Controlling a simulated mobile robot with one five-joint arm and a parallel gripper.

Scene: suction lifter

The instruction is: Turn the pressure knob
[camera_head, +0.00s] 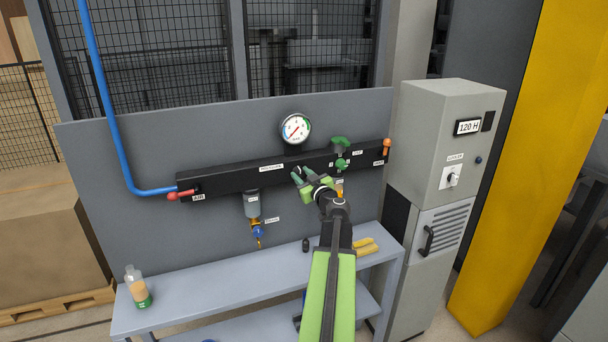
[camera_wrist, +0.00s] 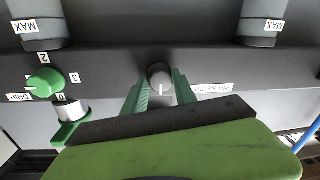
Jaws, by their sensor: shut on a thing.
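The pressure knob (camera_wrist: 160,80) is a small grey round knob with a white mark on the black manifold bar (camera_head: 225,178). In the wrist view it sits between the two green fingers of my gripper (camera_wrist: 160,92), which are shut on it. The picture there is upside down, and the PRESSURE label (camera_wrist: 213,88) reads inverted beside the knob.
A green drip knob (camera_wrist: 45,82) and a grey knob with a green lever (camera_wrist: 70,112) sit close beside my gripper. A red air valve (camera_head: 180,196) is at the bar's left end and an orange lever (camera_head: 387,146) at its right. A bottle (camera_head: 137,287) stands on the bench.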

